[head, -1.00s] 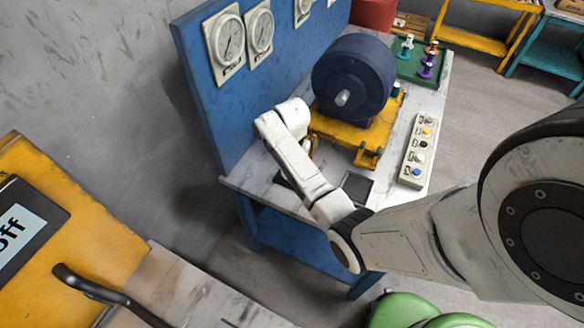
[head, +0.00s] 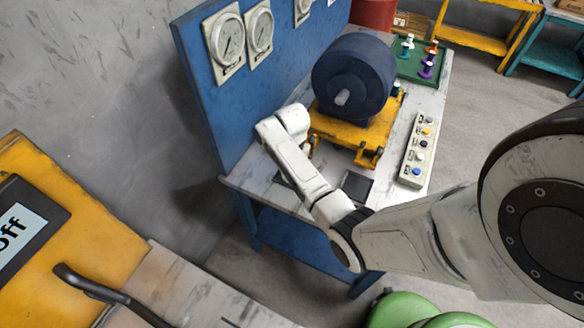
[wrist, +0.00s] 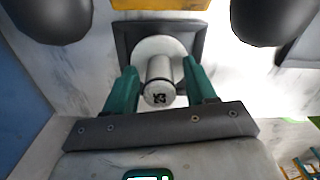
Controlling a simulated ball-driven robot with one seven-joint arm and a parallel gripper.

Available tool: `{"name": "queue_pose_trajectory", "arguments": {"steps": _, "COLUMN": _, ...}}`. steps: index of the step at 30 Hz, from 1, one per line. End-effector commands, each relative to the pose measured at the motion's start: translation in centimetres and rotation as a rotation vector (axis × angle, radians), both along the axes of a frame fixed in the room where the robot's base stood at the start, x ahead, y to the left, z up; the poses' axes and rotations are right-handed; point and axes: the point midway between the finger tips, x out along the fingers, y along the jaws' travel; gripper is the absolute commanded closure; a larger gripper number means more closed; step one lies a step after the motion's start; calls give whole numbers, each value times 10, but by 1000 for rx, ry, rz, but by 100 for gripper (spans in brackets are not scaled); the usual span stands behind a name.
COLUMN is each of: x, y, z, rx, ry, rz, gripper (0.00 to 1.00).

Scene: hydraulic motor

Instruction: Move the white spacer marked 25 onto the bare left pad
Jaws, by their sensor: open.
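In the head view the left pad (head: 283,179) shows only as a dark edge beside my arm, which hides the spacer and my fingers. The right pad (head: 357,186) is bare.
A dark blue motor (head: 352,75) on a yellow base (head: 345,130) stands behind the pads. A button box (head: 417,150) is at the right. A green tray (head: 412,66) with coloured pieces is at the back. A blue gauge panel (head: 215,100) rises at the left.

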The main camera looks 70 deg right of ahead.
Motion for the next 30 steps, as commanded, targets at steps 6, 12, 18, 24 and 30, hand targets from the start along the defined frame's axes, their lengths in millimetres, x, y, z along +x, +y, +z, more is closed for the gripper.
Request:
{"name": "queue_pose_trajectory", "arguments": {"steps": 6, "x": 1, "y": 0, "z": 13, "rx": -1, "ry": -1, "rz": 0, "gripper": 44}}
{"name": "queue_pose_trajectory", "arguments": {"steps": 12, "x": 1, "y": -1, "z": 51, "rx": -3, "ry": -5, "rz": 0, "gripper": 44}}
{"name": "queue_pose_trajectory", "arguments": {"steps": 18, "x": 1, "y": -1, "z": 91, "rx": -3, "ry": -3, "rz": 0, "gripper": 44}}
{"name": "queue_pose_trajectory", "arguments": {"steps": 24, "x": 1, "y": 0, "z": 116, "rx": -2, "ry": -2, "rz": 0, "gripper": 44}}
{"name": "queue_pose_trajectory", "arguments": {"steps": 30, "x": 1, "y": 13, "z": 117, "rx": 2, "ry": -3, "rz": -48, "gripper": 44}}
